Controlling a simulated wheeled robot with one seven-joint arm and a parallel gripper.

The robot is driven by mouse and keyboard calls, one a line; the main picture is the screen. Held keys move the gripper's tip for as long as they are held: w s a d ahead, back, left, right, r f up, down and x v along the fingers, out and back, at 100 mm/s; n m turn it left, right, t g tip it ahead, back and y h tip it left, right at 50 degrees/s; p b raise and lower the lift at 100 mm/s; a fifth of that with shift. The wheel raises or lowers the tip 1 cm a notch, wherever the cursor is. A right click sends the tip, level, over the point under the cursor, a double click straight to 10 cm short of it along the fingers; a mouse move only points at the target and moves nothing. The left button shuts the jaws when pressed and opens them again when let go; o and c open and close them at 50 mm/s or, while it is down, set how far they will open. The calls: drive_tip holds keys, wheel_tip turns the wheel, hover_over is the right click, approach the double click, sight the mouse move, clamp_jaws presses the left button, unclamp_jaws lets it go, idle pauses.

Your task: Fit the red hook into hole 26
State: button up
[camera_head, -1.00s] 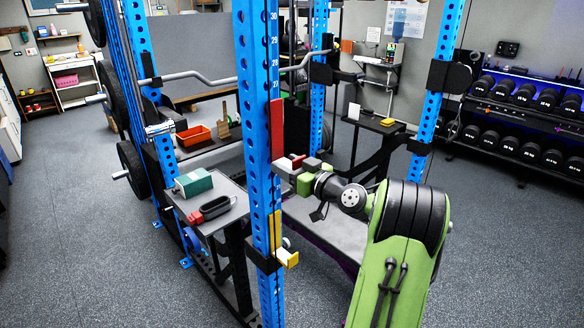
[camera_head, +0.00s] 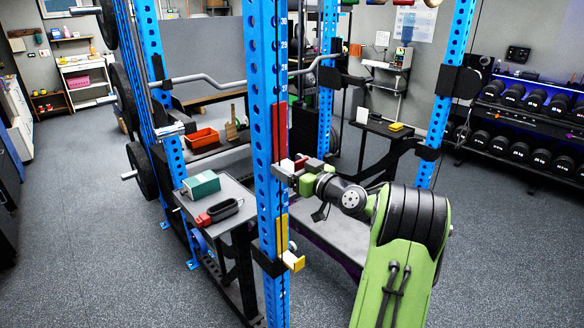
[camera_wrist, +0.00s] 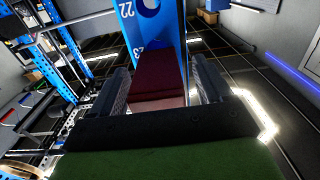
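The red hook (camera_head: 279,132) stands upright along the front blue rack upright (camera_head: 262,205), its top just below the number 27. Its lower red arm shows beside the upright, at my gripper. My gripper (camera_head: 289,172) is at the hook's lower end, right of the upright. The number 26 is not readable, and I cannot tell whether the hook's pin is in a hole.
A yellow hook (camera_head: 292,259) sits lower on the same upright. Left of it, a small table (camera_head: 243,203) holds a green-and-white box (camera_head: 201,184) and a dark tray (camera_head: 222,211). A barbell (camera_head: 225,80) crosses the rack. A dumbbell rack (camera_head: 530,125) stands at right.

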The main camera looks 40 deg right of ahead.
drive_tip(key=shift+f, duration=0.2)
drive_tip(key=shift+s+d, duration=0.1)
drive_tip(key=shift+s, duration=0.2)
drive_tip(key=s+b, duration=0.3)
drive_tip(key=s, duration=1.2)
drive_tip(key=shift+d+r+b, duration=0.15)
drive_tip(key=shift+b, duration=0.15)
drive_tip(key=w+a+f+n+g+y, duration=0.1)
drive_tip(key=w+a+f+g, duration=0.15)
drive_tip(key=a, duration=0.45)
drive_tip(key=w+a+f+n+g+y, duration=0.1)
drive_tip(key=a+f+g, duration=0.15)
drive_tip(key=a, duration=0.55)
drive_tip(key=w+a+f+n+g+y, duration=0.1)
drive_tip(key=w+a+g, duration=0.15)
drive_tip(key=a, duration=0.45)
drive_tip(key=s+a+f+m+g+h, duration=0.1)
drive_tip(key=s+a, duration=0.3)
drive_tip(key=s, duration=0.6)
drive_tip(key=s+a+f+m+g+h, duration=0.2)
drive_tip(key=s+a+g, duration=0.2)
drive_tip(key=s, duration=0.6)
drive_tip(key=shift+a+h, duration=0.3)
